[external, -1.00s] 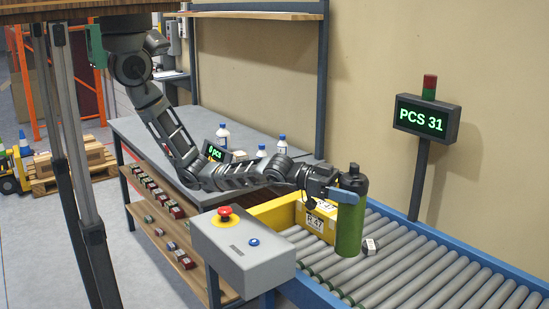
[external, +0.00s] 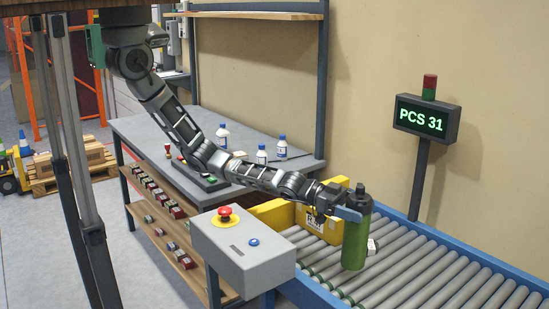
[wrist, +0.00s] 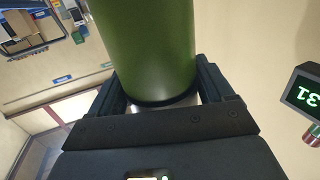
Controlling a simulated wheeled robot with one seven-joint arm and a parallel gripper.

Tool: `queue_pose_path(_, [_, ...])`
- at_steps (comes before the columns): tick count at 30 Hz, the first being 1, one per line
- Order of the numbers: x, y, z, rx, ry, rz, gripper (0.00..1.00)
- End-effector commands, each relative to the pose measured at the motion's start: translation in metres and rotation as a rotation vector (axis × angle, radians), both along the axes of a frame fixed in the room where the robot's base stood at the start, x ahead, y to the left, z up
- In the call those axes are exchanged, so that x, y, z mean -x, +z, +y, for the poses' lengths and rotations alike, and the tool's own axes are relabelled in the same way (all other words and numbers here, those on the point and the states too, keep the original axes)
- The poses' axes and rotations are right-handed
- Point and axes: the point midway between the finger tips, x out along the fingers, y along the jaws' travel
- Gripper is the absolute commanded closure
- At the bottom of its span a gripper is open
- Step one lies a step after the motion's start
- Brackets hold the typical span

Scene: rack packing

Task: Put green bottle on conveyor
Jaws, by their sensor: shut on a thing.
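The green bottle (external: 356,240) has a dark cap and stands roughly upright at the conveyor (external: 430,272). My gripper (external: 350,211) is shut around its upper part, below the cap. In the wrist view the bottle (wrist: 145,45) fills the upper middle, between the fingers of my gripper (wrist: 160,98). The bottle's lower end is over the rollers; I cannot tell whether it touches them.
A yellow box (external: 312,219) and a small white box (external: 373,247) are on the conveyor beside the bottle. A grey control box (external: 240,254) with a red button stands in front. White bottles (external: 223,136) stand on the workbench. Rollers to the right are clear.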

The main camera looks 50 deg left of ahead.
Motion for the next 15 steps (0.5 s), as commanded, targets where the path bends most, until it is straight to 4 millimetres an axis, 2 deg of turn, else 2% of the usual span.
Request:
queue_pose_path(3, [-0.011, -0.005, 0.004, 0.001, -0.001, -0.003, 1.00])
queue_pose_path(7, [-0.014, -0.011, 0.005, 0.002, -0.001, -0.001, 1.00])
queue_pose_path(15, [-0.013, -0.044, 0.005, 0.002, -0.002, -0.001, 1.00])
